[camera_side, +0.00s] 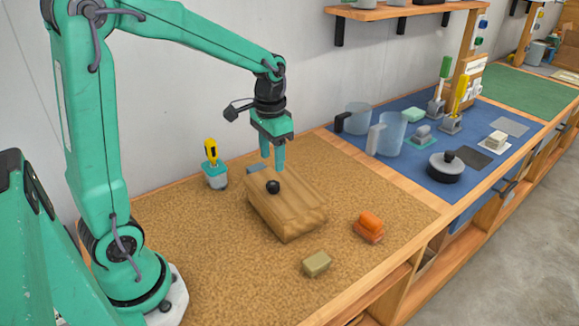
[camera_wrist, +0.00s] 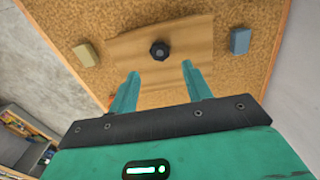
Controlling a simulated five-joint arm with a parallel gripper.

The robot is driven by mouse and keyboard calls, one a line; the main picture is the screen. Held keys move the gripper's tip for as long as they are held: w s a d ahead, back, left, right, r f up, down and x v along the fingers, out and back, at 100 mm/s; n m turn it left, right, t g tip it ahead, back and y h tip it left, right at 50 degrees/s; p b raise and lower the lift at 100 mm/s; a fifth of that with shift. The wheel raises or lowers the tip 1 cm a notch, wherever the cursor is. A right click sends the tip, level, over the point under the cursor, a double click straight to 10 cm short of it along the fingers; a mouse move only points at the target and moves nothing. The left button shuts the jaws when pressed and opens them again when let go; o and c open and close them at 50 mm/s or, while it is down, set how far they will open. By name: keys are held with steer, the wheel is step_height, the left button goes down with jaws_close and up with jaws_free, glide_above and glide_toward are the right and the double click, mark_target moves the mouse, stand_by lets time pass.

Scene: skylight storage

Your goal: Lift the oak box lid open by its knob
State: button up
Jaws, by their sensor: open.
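The oak box (camera_side: 290,212) sits on the cork-coloured work surface, its lid down. A black knob (camera_side: 273,187) stands on top of the lid, towards one side. In the wrist view the knob (camera_wrist: 160,50) lies beyond the fingertips, roughly midway between them. My gripper (camera_side: 273,165) points down above the far side of the box, near the knob. Its two teal fingers are apart and nothing is between them; the gripper also shows in the wrist view (camera_wrist: 160,74). I cannot tell the exact height of the fingertips over the lid.
An orange block (camera_side: 369,225) and an olive block (camera_side: 317,263) lie in front of the box. A yellow-handled tool in a holder (camera_side: 214,170) stands left. A grey-blue block (camera_wrist: 240,41) is close behind. The blue mat (camera_side: 400,150) holds jugs and a lidded pot.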

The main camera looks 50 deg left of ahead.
mark_target(273, 183)
steer(key=shift+f, duration=3.2)
steer(key=shift+c, duration=0.4)
steer(key=c, duration=0.6)
steer(key=shift+w, duration=0.1)
